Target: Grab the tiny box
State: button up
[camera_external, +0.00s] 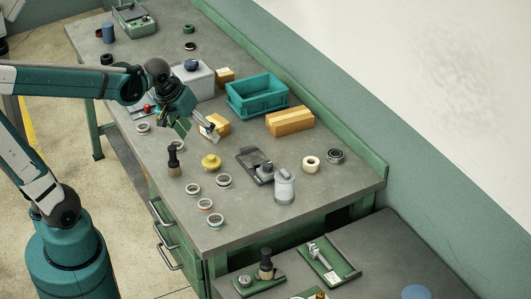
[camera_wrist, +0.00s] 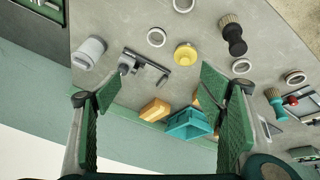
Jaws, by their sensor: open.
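Three cardboard boxes are in the external view. A small box (camera_external: 219,122) is just behind my gripper and partly hidden by it. Another small box (camera_external: 225,75) stands farther back, beside the grey case. A larger long box (camera_external: 291,121) lies to the right. My gripper (camera_external: 196,130) is open and empty above the bench, with its fingers spread. In the wrist view my gripper (camera_wrist: 160,88) frames the larger box (camera_wrist: 155,109) in the distance. A small box (camera_wrist: 196,99) shows partly behind the right finger there.
A brush (camera_external: 173,160), a yellow knob-like part (camera_external: 211,162), a black fixture (camera_external: 254,164), a grey canister (camera_external: 284,186) and several rings occupy the front of the bench.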

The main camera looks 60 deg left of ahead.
jog(key=w+a+n+g+p, duration=0.1)
jog(key=w+a+n+p, duration=0.2)
jog(key=w+a, duration=0.25)
jog(key=n+g+p, duration=0.4)
jog(key=n+p, duration=0.6)
jog(key=n, duration=0.2)
send_over(214, 122)
jog(key=shift+h, duration=0.3)
notch_tip(214, 122, down, 11)
jog(key=shift+w+d+r, duration=0.1)
jog(key=shift+d, duration=0.05)
jog(key=shift+a+f, duration=0.25)
jog(key=shift+f, duration=0.05)
jog(key=shift+f, duration=1.3)
jog(key=shift+f+p, duration=0.45)
jog(key=shift+f, duration=2.15)
